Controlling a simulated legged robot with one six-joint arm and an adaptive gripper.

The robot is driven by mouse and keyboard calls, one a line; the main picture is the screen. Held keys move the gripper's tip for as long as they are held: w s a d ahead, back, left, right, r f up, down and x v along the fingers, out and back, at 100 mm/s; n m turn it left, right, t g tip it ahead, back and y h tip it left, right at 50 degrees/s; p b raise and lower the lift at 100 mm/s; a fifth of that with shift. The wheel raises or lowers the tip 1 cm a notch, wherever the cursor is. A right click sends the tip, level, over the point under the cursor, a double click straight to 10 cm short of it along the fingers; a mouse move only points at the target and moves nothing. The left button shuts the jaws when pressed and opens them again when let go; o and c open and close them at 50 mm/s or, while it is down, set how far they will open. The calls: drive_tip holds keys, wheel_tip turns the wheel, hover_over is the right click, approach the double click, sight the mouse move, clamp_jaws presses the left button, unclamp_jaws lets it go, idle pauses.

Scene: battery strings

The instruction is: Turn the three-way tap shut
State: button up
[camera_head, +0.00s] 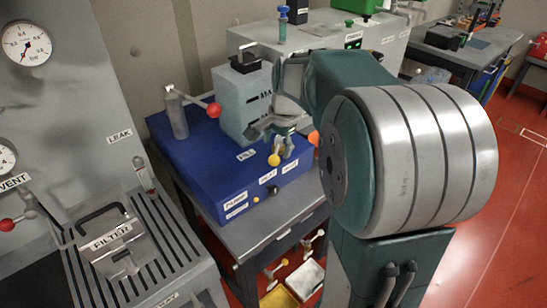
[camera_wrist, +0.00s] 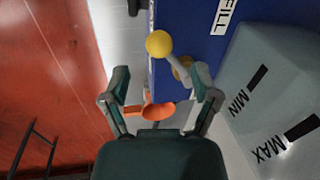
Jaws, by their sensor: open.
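A tap lever with a yellow ball end (camera_head: 275,160) sits at the front of a blue unit, near the FILL label. In the wrist view its yellow ball (camera_wrist: 159,43) and grey stem lie ahead of the fingertips, and a brass-coloured part shows at the stem. My gripper (camera_head: 274,133) is just above the lever in the head view. In the wrist view my gripper (camera_wrist: 161,86) has its fingers spread, with nothing held between them. The ball appears apart from both fingers. The tap body is partly hidden by the right finger.
An orange round part (camera_wrist: 158,110) shows behind the fingers. The blue unit (camera_head: 215,170) carries a grey-white tank (camera_head: 236,100) with MIN and MAX marks beside my gripper. A red-ball lever (camera_head: 214,110) stands at left. Red floor is open at right.

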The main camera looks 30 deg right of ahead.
sight(275, 156)
drive_tip(key=f, duration=0.3)
drive_tip(key=w+f, duration=0.1)
drive_tip(key=f, duration=0.1)
drive_tip(key=shift+a+f, duration=0.15)
clamp_jaws()
